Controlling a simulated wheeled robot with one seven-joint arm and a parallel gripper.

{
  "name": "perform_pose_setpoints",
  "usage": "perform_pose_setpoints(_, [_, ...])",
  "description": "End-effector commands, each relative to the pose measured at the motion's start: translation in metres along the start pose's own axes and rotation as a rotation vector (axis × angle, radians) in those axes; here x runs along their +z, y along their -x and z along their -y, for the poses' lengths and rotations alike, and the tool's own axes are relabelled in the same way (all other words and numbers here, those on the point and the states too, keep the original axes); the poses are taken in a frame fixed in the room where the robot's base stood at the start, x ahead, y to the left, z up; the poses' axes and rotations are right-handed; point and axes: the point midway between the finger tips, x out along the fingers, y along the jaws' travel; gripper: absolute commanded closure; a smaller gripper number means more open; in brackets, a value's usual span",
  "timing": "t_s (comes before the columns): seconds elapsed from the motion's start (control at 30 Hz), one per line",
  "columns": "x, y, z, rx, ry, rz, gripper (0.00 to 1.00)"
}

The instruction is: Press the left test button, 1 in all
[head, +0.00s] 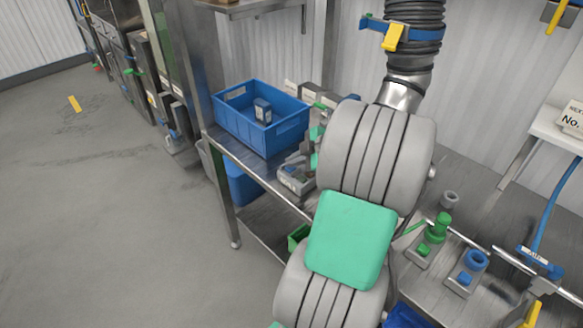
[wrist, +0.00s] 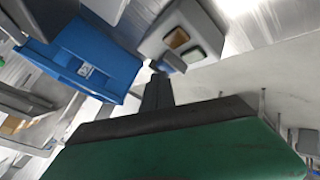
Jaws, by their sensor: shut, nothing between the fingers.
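I cannot tell from the pictures which one is called the left test button. My gripper (wrist: 158,78) is shut, its dark fingers pointing at the lower edge of this box. A small blue piece (wrist: 172,62) shows between the fingertips and the box; whether they touch is not clear. In the head view my gripper is not seen, and my arm covers part of the bench.
A blue crate (head: 240,132) holding a small dark box (head: 263,111) stands on the steel bench at the left of my arm.

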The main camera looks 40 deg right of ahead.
Motion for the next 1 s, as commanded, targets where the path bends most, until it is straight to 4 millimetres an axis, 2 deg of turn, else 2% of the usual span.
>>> perform_pose_setpoints(0.7, [0.0026,-0.0035,0.0028,-0.001,-0.001,0.000,1.00])
perform_pose_setpoints(1.0, [-0.0040,0.0058,-0.0040,-0.001,-0.001,0.000,1.00])
